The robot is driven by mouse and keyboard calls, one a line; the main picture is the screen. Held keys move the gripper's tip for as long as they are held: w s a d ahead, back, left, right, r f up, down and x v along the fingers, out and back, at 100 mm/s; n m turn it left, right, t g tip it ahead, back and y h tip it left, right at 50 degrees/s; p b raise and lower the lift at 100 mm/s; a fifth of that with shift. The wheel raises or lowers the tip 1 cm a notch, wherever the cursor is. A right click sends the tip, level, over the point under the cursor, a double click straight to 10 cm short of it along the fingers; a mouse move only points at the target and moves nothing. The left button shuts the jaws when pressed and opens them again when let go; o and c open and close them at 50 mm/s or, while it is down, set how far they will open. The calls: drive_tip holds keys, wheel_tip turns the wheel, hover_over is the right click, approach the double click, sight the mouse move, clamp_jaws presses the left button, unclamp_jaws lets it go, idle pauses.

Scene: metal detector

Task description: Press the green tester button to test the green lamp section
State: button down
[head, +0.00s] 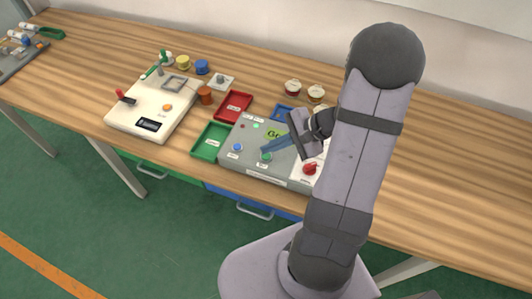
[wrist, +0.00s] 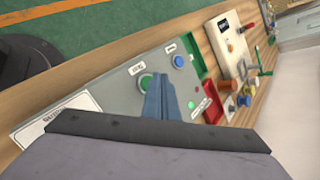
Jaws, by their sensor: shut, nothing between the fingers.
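The grey tester box (head: 245,163) lies on the bench with a green button (head: 266,157) near its front edge and a blue button (head: 238,147) to the left. A small green lamp (head: 256,126) looks bright on its top, near a green display (head: 273,134) partly covered by my gripper. My gripper (head: 263,151) is shut and empty, its blue fingertips right at the green button. In the wrist view, the fingertips (wrist: 158,79) overlap the right side of the green button (wrist: 146,83). I cannot tell whether they touch it. The blue button (wrist: 179,61) is just beyond.
A red knob (head: 310,168) is at the box's right. A green tray (head: 211,140), a red tray (head: 234,106) and a blue tray (head: 281,113) stand around the box. A white detector unit (head: 152,108) is at the left. The bench at far right is clear.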

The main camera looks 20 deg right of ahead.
sight(270, 156)
drive_tip(key=shift+r, duration=0.15)
drive_tip(key=shift+r+p, duration=2)
drive_tip(key=shift+r, duration=0.4)
drive_tip(key=s+d+f+n+g+h, duration=0.1)
drive_tip(key=s+f+n+g+h, duration=0.2)
drive_tip(key=s, duration=0.5)
drive_tip(key=s+f+n+g+h, duration=0.15)
drive_tip(key=s+n+g, duration=0.25)
drive_tip(key=s, duration=0.5)
drive_tip(key=w+a+r+n+t+h, duration=0.2)
drive_tip(key=w+a+r+n+h, duration=0.1)
drive_tip(key=a+r+n, duration=0.4)
drive_tip(key=shift+w+a+n, duration=0.6)
drive_tip(key=shift+w+n, duration=0.1)
drive_tip(key=shift+n, duration=0.1)
